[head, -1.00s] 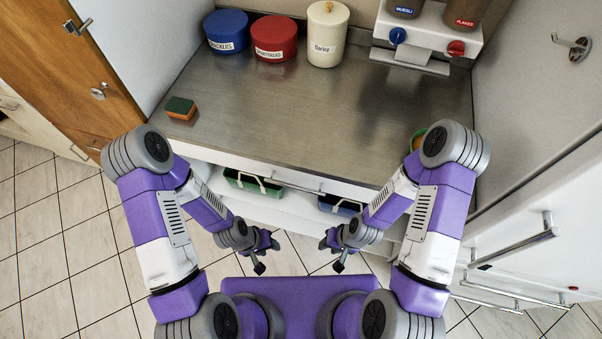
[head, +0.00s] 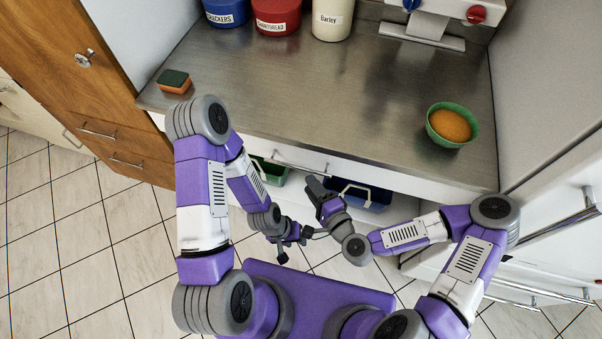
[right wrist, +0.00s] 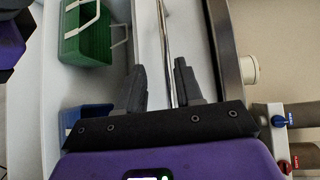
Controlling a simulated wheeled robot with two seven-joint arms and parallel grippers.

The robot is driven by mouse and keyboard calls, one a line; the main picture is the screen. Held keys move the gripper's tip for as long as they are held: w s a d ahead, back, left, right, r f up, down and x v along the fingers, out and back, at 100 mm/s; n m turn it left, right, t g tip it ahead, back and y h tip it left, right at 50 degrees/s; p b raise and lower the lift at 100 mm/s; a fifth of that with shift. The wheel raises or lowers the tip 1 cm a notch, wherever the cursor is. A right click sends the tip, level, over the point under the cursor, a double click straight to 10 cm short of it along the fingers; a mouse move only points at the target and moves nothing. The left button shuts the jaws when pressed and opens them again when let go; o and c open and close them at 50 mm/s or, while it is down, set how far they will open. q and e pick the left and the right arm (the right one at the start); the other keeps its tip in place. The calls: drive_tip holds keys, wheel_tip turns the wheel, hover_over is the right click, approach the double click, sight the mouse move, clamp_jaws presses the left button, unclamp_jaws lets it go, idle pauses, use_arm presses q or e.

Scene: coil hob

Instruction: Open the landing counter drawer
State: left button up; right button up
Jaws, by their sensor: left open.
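The landing counter drawer (head: 362,173) is a white front under the steel worktop and looks shut. Its silver bar handle (head: 292,163) runs along the front; the right gripper partly covers that area. My right gripper (head: 313,186) is open just in front of the handle's right part. In the right wrist view the bar handle (right wrist: 163,35) runs lengthwise between the two parted fingers (right wrist: 160,80); I cannot tell whether they reach around it. My left gripper (head: 295,246) is open and empty, lower, over the floor in front of the counter.
A green caddy (head: 268,172) and a blue caddy (head: 362,194) stand below the drawer. The worktop (head: 300,100) holds a sponge (head: 174,81), a green bowl (head: 453,125) and canisters at the back. A white cabinet with bar handles stands at right.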

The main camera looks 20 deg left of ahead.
sight(300, 167)
drive_tip(key=x, duration=0.2)
drive_tip(key=b+x, duration=0.1)
drive_tip(key=x, duration=0.2)
drive_tip(key=b+x, duration=0.1)
drive_tip(key=x, duration=0.1)
drive_tip(key=shift+w+a+r, duration=0.15)
drive_tip(key=shift+w+r, duration=0.15)
clamp_jaws()
